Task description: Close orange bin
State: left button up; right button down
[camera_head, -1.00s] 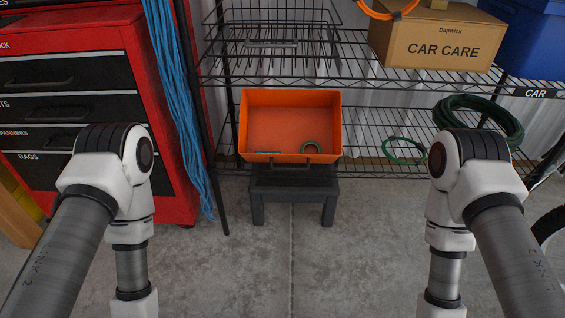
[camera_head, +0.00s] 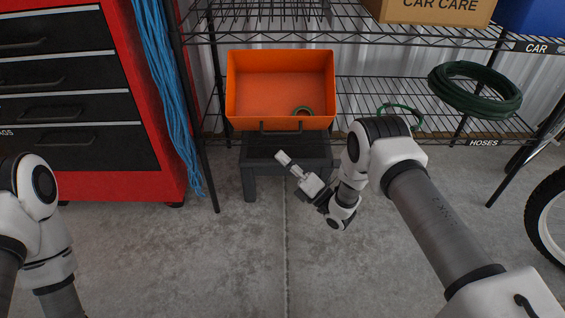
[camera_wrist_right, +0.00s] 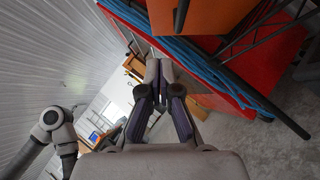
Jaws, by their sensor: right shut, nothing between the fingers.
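The orange bin (camera_head: 282,83) stands on a low dark stool (camera_head: 262,180) in front of the wire shelf. My right gripper (camera_head: 284,158) is shut and empty, just in front of and below the bin's front, apart from the handle as far as I can tell. In the right wrist view my gripper (camera_wrist_right: 159,68) has its fingers together, and an orange surface (camera_wrist_right: 205,15) shows at the top. My left gripper is out of view.
A red tool chest (camera_head: 118,185) with blue cords (camera_head: 160,90) hanging beside it stands at left. The wire shelf (camera_head: 400,84) holds a coiled green hose (camera_head: 474,88) and a car care box (camera_head: 437,10). A bicycle wheel (camera_head: 547,215) is at far right. The concrete floor in front is clear.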

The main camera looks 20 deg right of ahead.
aim_at(258, 119)
jog(key=w+r+b, duration=0.1)
jog(key=w, duration=0.1)
jog(key=w+a+r+b, duration=0.1)
jog(key=w+r, duration=0.1)
jog(key=w+a+r+b, duration=0.1)
jog(key=w, duration=0.2)
jog(key=shift+w+a+r+b, duration=0.1)
jog(key=shift+a+r+b, duration=0.15)
jog(key=shift+r+b, duration=0.15)
jog(key=shift+w+r, duration=0.25)
jog(key=shift+r, duration=0.1)
